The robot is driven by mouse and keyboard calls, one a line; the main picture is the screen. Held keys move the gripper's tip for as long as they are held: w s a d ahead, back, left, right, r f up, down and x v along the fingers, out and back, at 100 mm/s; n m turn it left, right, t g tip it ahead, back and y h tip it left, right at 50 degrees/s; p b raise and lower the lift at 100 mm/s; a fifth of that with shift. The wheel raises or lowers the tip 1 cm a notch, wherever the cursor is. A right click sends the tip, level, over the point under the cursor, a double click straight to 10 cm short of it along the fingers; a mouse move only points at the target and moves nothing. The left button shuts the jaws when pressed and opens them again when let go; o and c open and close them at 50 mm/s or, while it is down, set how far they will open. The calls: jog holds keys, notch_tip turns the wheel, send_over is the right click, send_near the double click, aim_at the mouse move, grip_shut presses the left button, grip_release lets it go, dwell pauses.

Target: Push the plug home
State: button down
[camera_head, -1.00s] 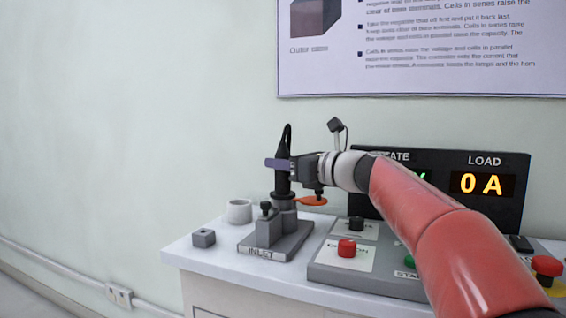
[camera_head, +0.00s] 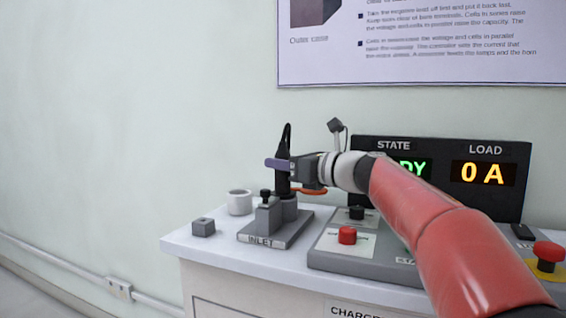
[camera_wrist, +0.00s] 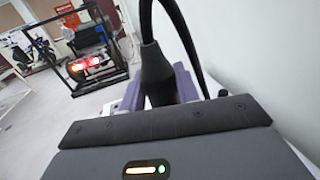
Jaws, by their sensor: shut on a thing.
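The black plug (camera_head: 283,184) stands upright over the grey inlet (camera_head: 289,209), its cable looping up from the top. Its lower end meets the top of the inlet's round collar; how deep it sits inside is hidden. My gripper (camera_head: 279,164), with purple fingers, is shut on the plug from the right. In the wrist view the plug (camera_wrist: 157,76) stands between the purple fingers, with its cable rising out of view. An orange round flap (camera_head: 313,192) sticks out to the right of the inlet, under my gripper.
A black-knobbed post (camera_head: 266,210) stands on the inlet base in front of the collar. A white mug (camera_head: 240,203) and a small grey block (camera_head: 203,227) sit left. The button panel (camera_head: 325,252) and display (camera_head: 515,205) are right; it reads LOAD 0 A.

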jog(key=shift+f, duration=0.15)
jog(key=c, duration=0.9)
grip_release()
jog(key=shift+c, duration=0.2)
jog(key=v, duration=0.7)
jog(key=shift+s+d+b, duration=0.25)
jog(key=shift+d+b, duration=0.1)
